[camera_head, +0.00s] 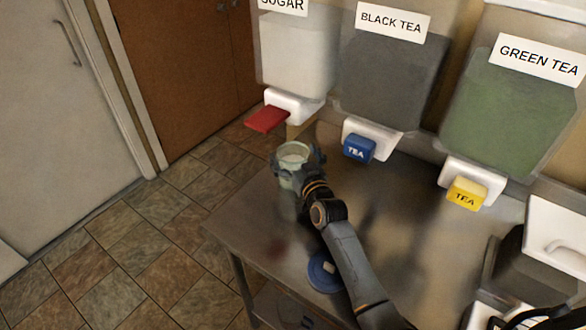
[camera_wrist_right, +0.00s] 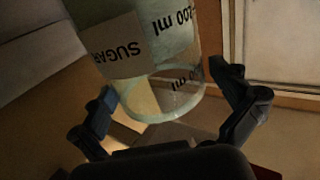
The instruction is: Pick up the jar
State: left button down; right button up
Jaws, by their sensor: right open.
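The jar (camera_head: 293,152) is clear and pale green, at the far left part of the metal table in the head view. In the right wrist view the jar (camera_wrist_right: 160,55) shows a "SUGAR" label and "ml" markings, upside down in the picture. My right gripper (camera_head: 298,163) is at the jar, with its fingers on either side of it. In the right wrist view the gripper (camera_wrist_right: 165,85) is open, with the jar between its spread fingers. I cannot tell whether the jar's base touches the table. My left gripper is not in view.
The metal table (camera_head: 400,235) has bare room right of my arm. Dispensers for sugar (camera_head: 297,55), black tea (camera_head: 387,80) and green tea (camera_head: 510,112) line the back; their red, blue and yellow taps stick out. A blue disc (camera_head: 322,275) lies beside my forearm.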

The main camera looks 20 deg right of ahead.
jog(key=c, duration=1.5)
jog(key=shift+r, duration=0.15)
jog(key=c, duration=0.3)
